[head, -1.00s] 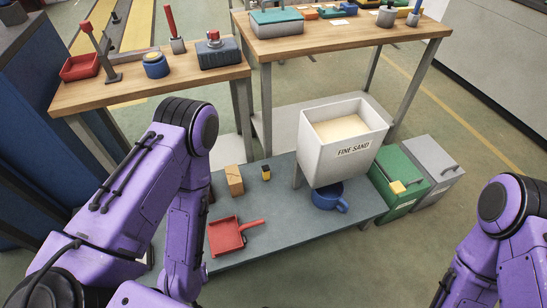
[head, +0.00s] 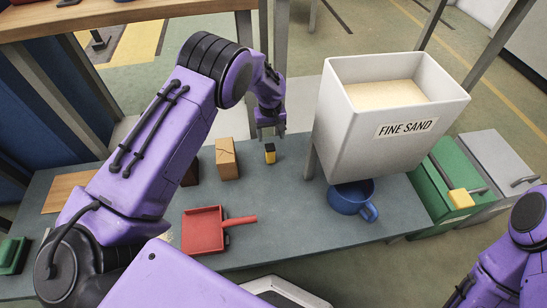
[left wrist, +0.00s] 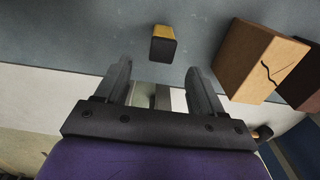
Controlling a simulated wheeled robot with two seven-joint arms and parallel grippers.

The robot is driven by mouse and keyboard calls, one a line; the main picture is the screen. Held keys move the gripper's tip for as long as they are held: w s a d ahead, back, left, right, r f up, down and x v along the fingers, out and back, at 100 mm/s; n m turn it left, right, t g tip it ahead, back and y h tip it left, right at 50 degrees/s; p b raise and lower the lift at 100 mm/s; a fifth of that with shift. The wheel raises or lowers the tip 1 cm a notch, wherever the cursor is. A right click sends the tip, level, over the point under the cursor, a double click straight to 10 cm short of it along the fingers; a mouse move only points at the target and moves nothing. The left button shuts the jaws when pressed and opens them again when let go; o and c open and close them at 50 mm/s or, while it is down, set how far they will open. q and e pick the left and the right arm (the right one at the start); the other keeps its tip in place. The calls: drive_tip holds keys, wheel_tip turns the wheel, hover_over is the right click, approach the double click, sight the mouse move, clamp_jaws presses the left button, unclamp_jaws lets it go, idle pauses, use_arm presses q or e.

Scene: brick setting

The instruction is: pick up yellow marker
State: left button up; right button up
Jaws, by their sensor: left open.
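The yellow marker (head: 270,154) is a short upright block with a black top and a yellow body. It stands on the low grey-blue bench (head: 300,221). In the left wrist view the marker (left wrist: 163,44) shows just beyond and between the fingertips, not touching them. My left gripper (head: 270,136) is open and empty, above and just behind the marker in the head view. Both fingers of this gripper (left wrist: 158,72) show apart in the left wrist view. My right arm shows at the lower right of the head view, but its gripper is out of the picture.
A tan wooden block (head: 227,160) with a crack stands left of the marker. A large white sand bin (head: 360,135) rises to the right, with a blue mug (head: 349,200) below it. A red dustpan (head: 203,232) lies in front. Green (head: 440,185) and grey boxes (head: 505,160) stand far right.

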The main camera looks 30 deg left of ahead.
sight(270, 146)
use_arm(q)
drive_tip(key=f+b, duration=0.1)
drive_tip(key=f, duration=0.2)
drive_tip(key=f+b, duration=0.1)
drive_tip(key=f, duration=0.2)
drive_tip(key=f+b, duration=0.1)
drive_tip(key=f, duration=0.3)
drive_tip(key=shift+s, duration=0.25)
drive_tip(key=shift+r, duration=0.15)
drive_tip(key=c, duration=1.1)
